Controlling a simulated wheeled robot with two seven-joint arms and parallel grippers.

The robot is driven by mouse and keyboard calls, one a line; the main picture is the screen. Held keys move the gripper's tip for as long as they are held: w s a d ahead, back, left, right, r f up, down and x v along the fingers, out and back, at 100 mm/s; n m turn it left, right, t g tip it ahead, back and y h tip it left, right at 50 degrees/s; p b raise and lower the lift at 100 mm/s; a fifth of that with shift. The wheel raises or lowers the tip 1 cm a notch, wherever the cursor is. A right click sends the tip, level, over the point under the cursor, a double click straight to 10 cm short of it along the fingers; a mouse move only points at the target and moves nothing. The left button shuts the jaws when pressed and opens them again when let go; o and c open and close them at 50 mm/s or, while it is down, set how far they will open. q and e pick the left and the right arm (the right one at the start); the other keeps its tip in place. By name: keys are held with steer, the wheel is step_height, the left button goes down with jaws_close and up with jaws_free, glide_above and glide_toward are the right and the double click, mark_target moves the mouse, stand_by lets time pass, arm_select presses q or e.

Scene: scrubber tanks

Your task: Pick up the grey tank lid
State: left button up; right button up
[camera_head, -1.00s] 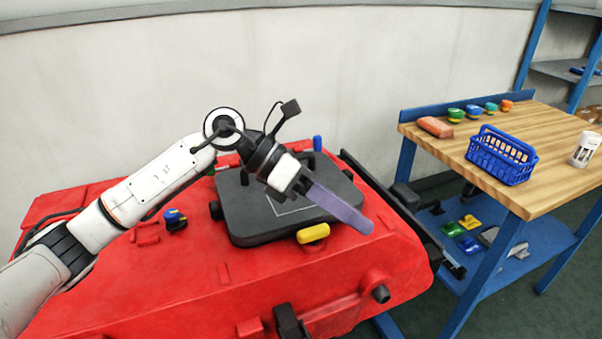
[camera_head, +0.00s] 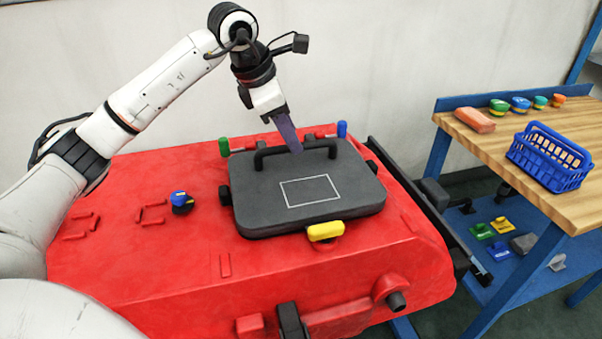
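The grey tank lid (camera_head: 255,208) lies flat on top of the red machine. It has a thin white rectangle on its face and a dark bar handle (camera_head: 321,144) along its back part. My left gripper (camera_head: 294,149) comes down from above, with its long purple finger pointing down at the handle. The fingertip overlaps the middle of the handle in the picture. Only one finger shows clearly, so I cannot tell whether it touches the handle or is closed around it. My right gripper is out of view.
Around the lid are a green knob (camera_head: 224,147), a blue knob (camera_head: 341,129) and a yellow knob (camera_head: 326,231). A blue-and-black knob (camera_head: 180,203) sits left on the red machine (camera_head: 180,270). At right, a wooden bench (camera_head: 485,150) carries a blue basket (camera_head: 548,160).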

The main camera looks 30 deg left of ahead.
mark_target(300, 165)
arm_select(q)
steer(key=x, duration=0.3)
steer(key=shift+w+a+f, duration=0.1)
steer(key=shift+w+f, duration=0.1)
steer(key=shift+f, duration=0.05)
jaws_close()
steer(key=shift+r, duration=0.1)
stand_by(1.1)
